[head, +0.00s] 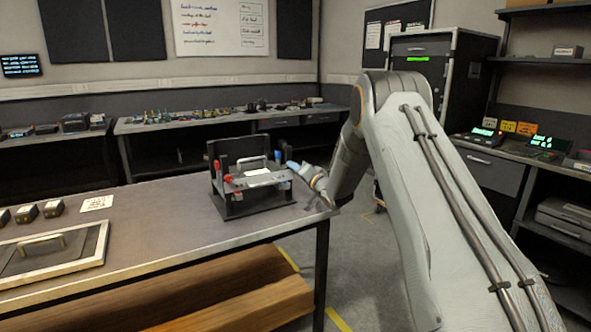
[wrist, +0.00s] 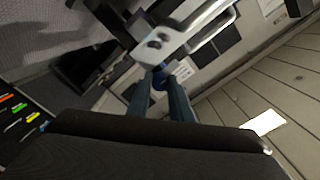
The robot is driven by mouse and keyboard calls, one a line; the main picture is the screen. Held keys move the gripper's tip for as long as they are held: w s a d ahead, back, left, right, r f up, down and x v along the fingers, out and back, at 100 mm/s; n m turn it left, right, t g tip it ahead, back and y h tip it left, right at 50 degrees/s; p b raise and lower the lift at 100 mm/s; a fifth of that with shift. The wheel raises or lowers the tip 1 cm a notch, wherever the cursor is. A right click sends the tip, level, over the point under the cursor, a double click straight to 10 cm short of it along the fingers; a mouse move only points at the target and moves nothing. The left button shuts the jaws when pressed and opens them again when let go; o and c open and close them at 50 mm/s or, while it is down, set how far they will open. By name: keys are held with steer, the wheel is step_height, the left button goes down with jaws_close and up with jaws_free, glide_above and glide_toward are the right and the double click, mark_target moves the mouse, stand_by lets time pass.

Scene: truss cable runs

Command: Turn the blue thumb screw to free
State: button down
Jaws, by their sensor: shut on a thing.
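A dark fixture (head: 232,208) with a light top plate stands near the right end of the table. Red knobs show on its left side. The blue thumb screw (wrist: 159,81) shows in the wrist view, below a light plate with dark holes. My gripper (head: 291,165) reaches the fixture's right side from the right. In the wrist view its two narrow fingers (wrist: 160,88) close on the blue screw. The fingers hide most of the screw, so its turn angle cannot be told.
A framed panel with a handle (head: 50,252) lies at the table's front left, with small dark blocks (head: 28,213) and a printed card (head: 97,203) behind it. Timber beams (head: 200,300) lie below the table. Floor to the right of the table is open.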

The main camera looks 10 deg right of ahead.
steer(key=shift+m, duration=0.3)
stand_by(0.4)
steer(key=c, duration=1.6)
jaws_free()
steer(key=v, duration=0.8)
